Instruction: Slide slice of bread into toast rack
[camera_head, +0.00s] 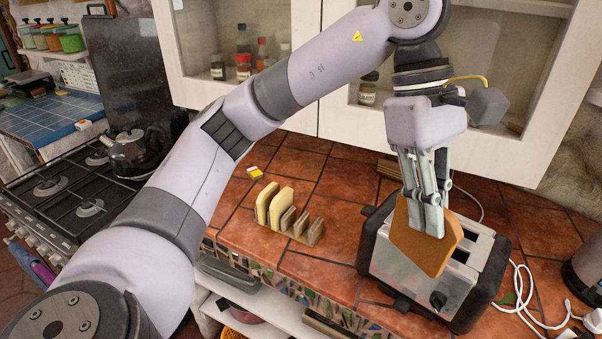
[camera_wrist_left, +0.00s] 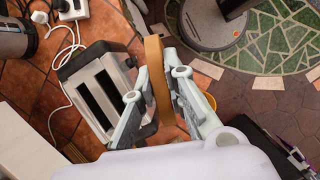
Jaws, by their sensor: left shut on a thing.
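My left gripper (camera_head: 428,218) is shut on a brown slice of bread (camera_head: 420,248). It holds the slice upright, in front of and above the toaster (camera_head: 385,262) in the head view. The left wrist view shows the slice (camera_wrist_left: 158,85) edge-on between the two fingers (camera_wrist_left: 160,98), beside the toaster (camera_wrist_left: 78,70) with its two dark slots. The wooden toast rack (camera_head: 312,236) stands on the tiled counter left of the toaster. My right gripper is not in view.
A white cable (camera_head: 518,285) lies right of the toaster. A small yellow item (camera_head: 255,173) lies behind the rack. White cabinets (camera_head: 300,105) with jars close off the back. A stove with a kettle (camera_head: 133,152) is at the left. Bare tiles lie between rack and toaster.

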